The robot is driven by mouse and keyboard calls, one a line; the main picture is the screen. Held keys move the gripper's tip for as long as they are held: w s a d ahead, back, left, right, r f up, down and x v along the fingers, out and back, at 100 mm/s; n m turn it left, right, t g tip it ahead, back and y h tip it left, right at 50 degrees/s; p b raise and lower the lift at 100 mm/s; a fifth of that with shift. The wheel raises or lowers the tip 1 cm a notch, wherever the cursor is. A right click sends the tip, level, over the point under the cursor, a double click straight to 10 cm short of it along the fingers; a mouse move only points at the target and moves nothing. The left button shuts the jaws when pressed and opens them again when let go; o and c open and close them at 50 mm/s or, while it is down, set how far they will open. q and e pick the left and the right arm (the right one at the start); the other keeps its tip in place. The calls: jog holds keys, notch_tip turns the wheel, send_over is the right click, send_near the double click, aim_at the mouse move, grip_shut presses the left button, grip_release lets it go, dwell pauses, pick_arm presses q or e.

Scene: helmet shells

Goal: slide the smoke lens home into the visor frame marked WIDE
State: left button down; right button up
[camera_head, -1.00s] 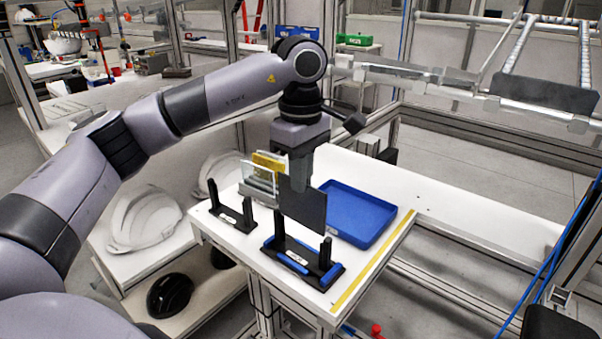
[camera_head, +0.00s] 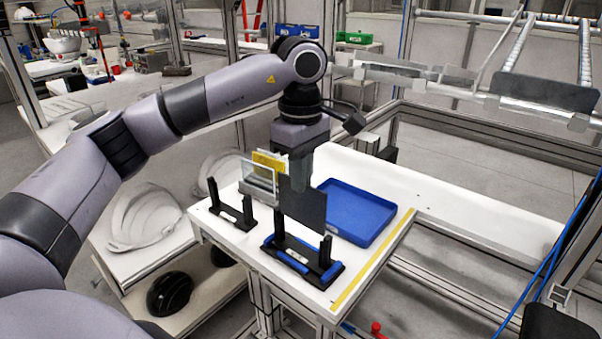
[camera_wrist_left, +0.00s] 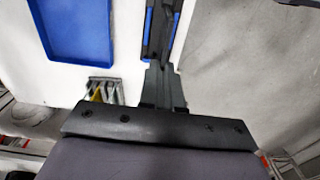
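The smoke lens (camera_head: 303,204) is a dark, upright, flat plate. My left gripper (camera_head: 301,178) points down and appears shut on its upper part; the lens partly hides the fingers. The lens is over a black visor frame with blue strips (camera_head: 302,262), its lower corners near the tops of the two posts. I cannot tell whether it is in the slots. A plainer black frame (camera_head: 231,217) stands to the left. Both frames carry small labels, too small to read. The left wrist view shows the gripper (camera_wrist_left: 163,88) beside the blue-striped frame (camera_wrist_left: 150,35). My right gripper is not seen.
Clear and yellow lenses (camera_head: 258,177) stand in a holder close behind the held lens. A blue tray (camera_head: 375,228) lies to the right. A yellow line (camera_head: 372,262) runs along the table's right edge. White helmet shells (camera_head: 145,218) sit on a shelf at the left.

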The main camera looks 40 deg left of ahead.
aim_at(301, 210)
pick_arm(q)
jog(key=shift+f+b, duration=2.5)
jog(key=shift+f, duration=1.45)
jog(key=c, duration=1.3)
grip_release()
jog(key=shift+o, duration=0.2)
notch_tip(301, 210, up, 7)
jog(key=shift+r, duration=0.15)
